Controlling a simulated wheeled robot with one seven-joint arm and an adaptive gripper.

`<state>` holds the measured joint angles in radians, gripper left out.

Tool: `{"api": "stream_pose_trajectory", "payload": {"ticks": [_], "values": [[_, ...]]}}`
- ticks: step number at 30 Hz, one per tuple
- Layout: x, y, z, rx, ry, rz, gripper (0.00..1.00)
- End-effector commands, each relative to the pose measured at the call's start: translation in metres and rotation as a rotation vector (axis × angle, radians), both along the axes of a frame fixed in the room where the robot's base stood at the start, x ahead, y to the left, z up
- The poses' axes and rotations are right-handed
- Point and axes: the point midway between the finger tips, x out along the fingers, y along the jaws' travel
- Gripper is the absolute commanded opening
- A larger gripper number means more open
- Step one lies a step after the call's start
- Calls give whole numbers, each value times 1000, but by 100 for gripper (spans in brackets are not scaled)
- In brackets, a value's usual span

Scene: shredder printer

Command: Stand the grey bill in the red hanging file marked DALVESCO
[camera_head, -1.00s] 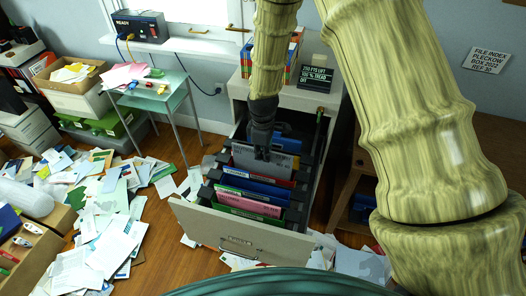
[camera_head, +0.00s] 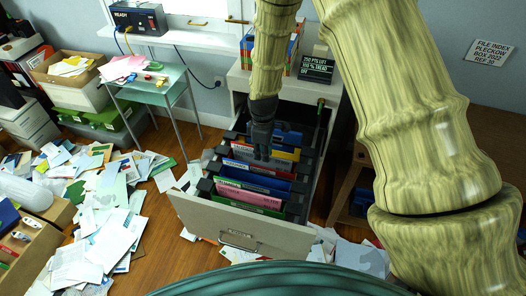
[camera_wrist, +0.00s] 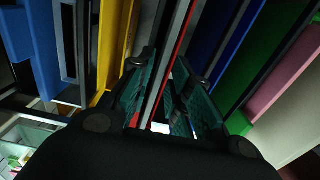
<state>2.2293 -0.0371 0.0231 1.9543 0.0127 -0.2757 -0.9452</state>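My gripper (camera_head: 262,155) is low over the open file drawer (camera_head: 225,229), just above the red hanging file (camera_head: 236,163). In the wrist view, its two teal fingers (camera_wrist: 165,88) stand a little apart. A thin grey edge, seems to be the grey bill (camera_wrist: 161,85), runs between them beside a red edge of the file (camera_wrist: 177,50). The fingers do not look closed on it. The bill is hard to make out in the head view, and its lower part is hidden. The DALVESCO marking is not readable.
A yellow file (camera_head: 282,153) hangs behind the red one, with blue (camera_head: 255,179), pink (camera_head: 246,189) and green (camera_head: 240,206) files in front. Dark dividers separate them. Papers (camera_head: 118,227) cover the floor at left. A glass side table (camera_head: 160,84) stands beyond.

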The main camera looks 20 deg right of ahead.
Motion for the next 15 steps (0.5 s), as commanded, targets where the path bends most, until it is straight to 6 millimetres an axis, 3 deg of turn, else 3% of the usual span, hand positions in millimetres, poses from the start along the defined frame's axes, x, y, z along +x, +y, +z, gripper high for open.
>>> {"api": "stream_pose_trajectory", "payload": {"ticks": [10,15], "values": [[0,0,1,0,0,0,32],[0,0,11,0,0,0,32]]}}
